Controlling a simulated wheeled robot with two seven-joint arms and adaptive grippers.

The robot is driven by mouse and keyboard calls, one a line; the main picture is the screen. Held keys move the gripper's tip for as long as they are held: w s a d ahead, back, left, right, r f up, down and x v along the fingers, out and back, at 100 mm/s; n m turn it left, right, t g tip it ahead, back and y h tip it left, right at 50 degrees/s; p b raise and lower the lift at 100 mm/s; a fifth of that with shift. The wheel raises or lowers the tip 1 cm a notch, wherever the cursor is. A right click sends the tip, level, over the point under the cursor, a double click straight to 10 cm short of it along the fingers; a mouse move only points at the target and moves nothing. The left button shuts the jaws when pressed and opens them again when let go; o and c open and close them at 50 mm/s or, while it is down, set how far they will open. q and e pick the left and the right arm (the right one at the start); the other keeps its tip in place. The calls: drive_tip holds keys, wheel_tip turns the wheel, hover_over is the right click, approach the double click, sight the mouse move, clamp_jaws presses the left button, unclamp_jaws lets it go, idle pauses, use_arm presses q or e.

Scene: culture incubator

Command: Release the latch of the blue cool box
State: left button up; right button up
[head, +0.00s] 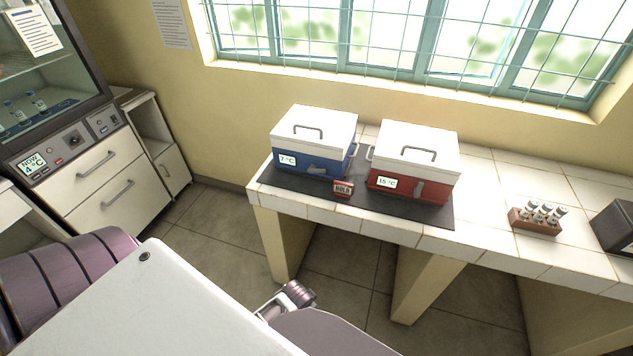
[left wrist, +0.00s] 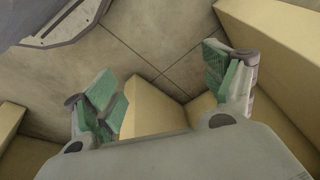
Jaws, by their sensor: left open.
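The blue cool box (head: 298,160) stands on a dark mat on the bench, with its white handled lid closed. Its front has a small display reading 7 °C. Its grey latch (head: 317,169) lies slanted, nearly level, on the front right, just under the lid edge. My left gripper (left wrist: 162,82) is open and empty in the left wrist view, with green-padded fingers apart over the floor and the yellowish bench supports. The cool box does not show in that view. My right gripper is not in view.
A red cool box (head: 400,188) stands close on the right with its latch upright. A small red-and-white HOLD sign (head: 343,188) stands in front, between the boxes. A vial rack (head: 535,222) is farther right. The mat's front edge (head: 300,189) is clear.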

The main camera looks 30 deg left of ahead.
use_arm(q)
drive_tip(key=w+a+r+m+t+y+b, duration=0.1)
drive_tip(key=w+a+r, duration=0.1)
drive_tip(key=r, duration=0.3)
drive_tip(key=w+a+r+m+y, duration=0.1)
drive_tip(key=w+a+r, duration=0.1)
drive_tip(key=r, duration=0.4)
drive_tip(key=m+t+y+b, duration=0.1)
drive_tip(key=m+t+y, duration=0.1)
drive_tip(key=m+t, duration=1.8)
approach(316, 171)
drive_tip(key=s+d+r+m+g, duration=0.1)
drive_tip(key=s+r+m+g, duration=0.3)
drive_tip(key=r+m+g, duration=0.1)
drive_tip(key=shift+s+d+m+g, duration=0.15)
drive_tip(key=shift+d+m+g, duration=0.15)
drive_tip(key=shift+m+g, duration=0.25)
drive_tip(key=shift+r, duration=0.1)
drive_tip(key=shift+p+x, duration=0.55)
drive_tip(key=shift+x, duration=6.35)
drive_tip(key=shift+a, duration=0.15)
